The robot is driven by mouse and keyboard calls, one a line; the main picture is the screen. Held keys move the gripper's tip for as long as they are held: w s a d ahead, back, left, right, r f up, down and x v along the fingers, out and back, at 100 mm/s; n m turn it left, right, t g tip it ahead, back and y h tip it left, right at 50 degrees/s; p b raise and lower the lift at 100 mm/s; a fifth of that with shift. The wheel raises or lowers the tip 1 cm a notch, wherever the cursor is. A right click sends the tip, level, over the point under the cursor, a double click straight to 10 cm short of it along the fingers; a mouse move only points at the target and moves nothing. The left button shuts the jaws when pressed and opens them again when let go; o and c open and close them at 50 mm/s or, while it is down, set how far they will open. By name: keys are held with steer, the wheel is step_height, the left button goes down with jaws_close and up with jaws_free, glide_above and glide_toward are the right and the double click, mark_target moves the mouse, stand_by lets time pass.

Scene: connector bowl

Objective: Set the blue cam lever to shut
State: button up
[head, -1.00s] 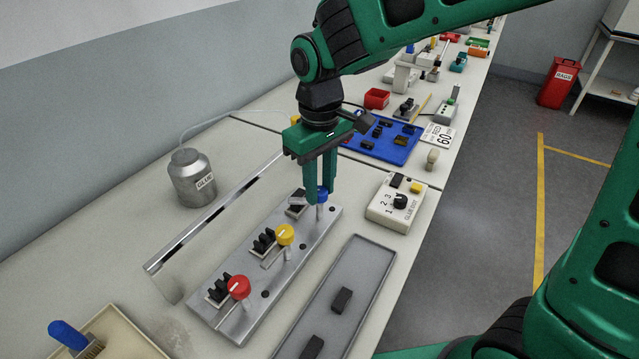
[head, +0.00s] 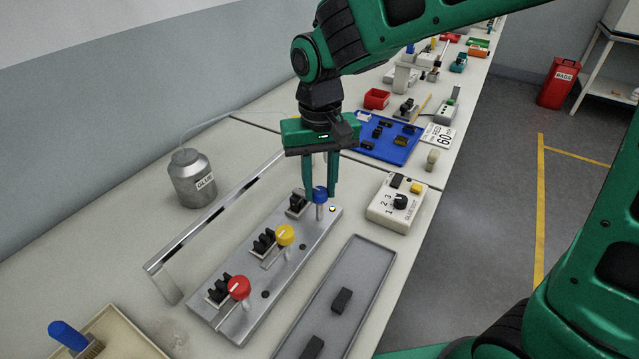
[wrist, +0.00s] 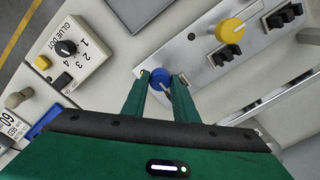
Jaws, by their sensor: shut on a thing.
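The blue cam lever (head: 320,194) has a round blue knob and stands upright at the far end of the grey metal fixture plate (head: 262,297). My gripper (head: 321,192) points down with one finger on each side of the blue knob, shut on it. The wrist view also shows the blue knob (wrist: 160,78) between the two fingertips. The lever's lower part is largely hidden by the knob in the wrist view. A small bright spot (head: 332,209) shows on the plate beside the lever.
Yellow (head: 285,235) and red (head: 239,287) levers stand nearer on the same plate, beside black connectors. A dial box (head: 397,203) is at the right, a grey tray (head: 372,270) in front. A metal rail (head: 215,212) and glue jar (head: 192,180) lie behind.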

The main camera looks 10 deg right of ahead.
steer(key=shift+w+r, duration=0.1)
steer(key=shift+w, duration=0.1)
steer(key=o, duration=1)
steer(key=shift+o, duration=0.3)
steer(key=shift+s, duration=0.1)
step_height(320, 180, up, 11)
steer(key=shift+f, duration=0.2)
steer(key=shift+d, duration=0.1)
